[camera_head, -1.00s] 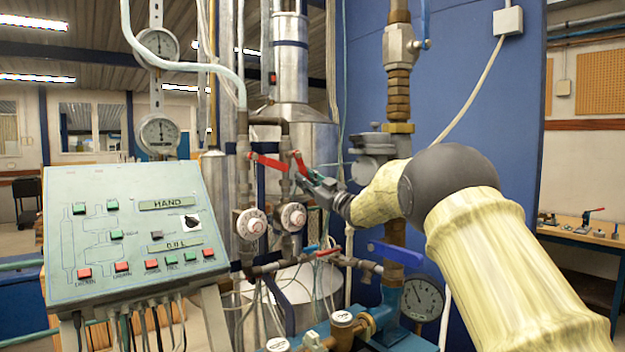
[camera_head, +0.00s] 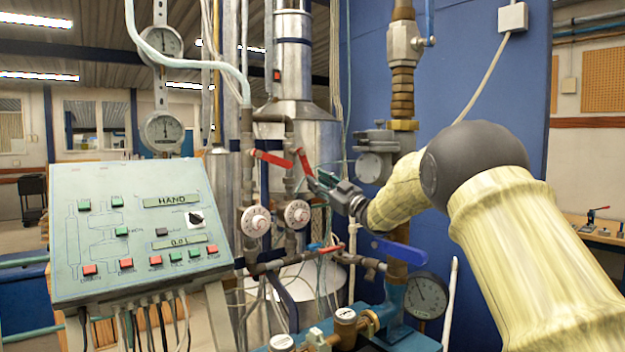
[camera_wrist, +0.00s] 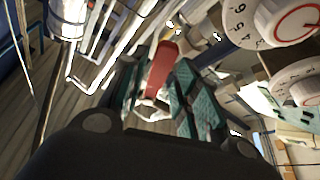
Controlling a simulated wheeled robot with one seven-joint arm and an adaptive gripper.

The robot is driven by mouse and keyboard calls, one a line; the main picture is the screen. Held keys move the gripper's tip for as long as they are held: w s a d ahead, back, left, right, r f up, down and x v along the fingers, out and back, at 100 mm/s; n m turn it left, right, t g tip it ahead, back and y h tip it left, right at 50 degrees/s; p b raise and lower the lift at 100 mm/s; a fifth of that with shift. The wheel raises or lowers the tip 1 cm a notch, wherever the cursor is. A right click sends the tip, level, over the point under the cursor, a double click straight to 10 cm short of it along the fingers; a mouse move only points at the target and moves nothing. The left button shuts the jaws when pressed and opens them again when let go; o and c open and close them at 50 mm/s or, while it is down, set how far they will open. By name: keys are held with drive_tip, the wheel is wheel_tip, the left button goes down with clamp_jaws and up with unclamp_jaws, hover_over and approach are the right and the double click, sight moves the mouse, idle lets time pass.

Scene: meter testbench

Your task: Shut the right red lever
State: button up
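The right red lever (camera_head: 304,162) slants steeply on its vertical pipe, its upper end leaning left. In the wrist view the red lever (camera_wrist: 162,66) lies between the two teal-padded fingers of my gripper (camera_wrist: 156,92), with a visible gap beside it. My gripper (camera_head: 318,182) reaches in from the right at the lever's lower end in the head view. The fingers look open around the lever; contact is not clear. The left red lever (camera_head: 272,159) lies nearly level, sloping slightly down to the right, on the neighbouring pipe.
Two white dials (camera_head: 256,221) (camera_head: 298,213) sit below the levers. A control panel (camera_head: 135,225) stands at left. A blue lever (camera_head: 400,254), a pressure gauge (camera_head: 427,296) and a thick brass-coloured pipe (camera_head: 402,92) lie to the right, near my arm.

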drive_tip(key=shift+v, duration=1.65)
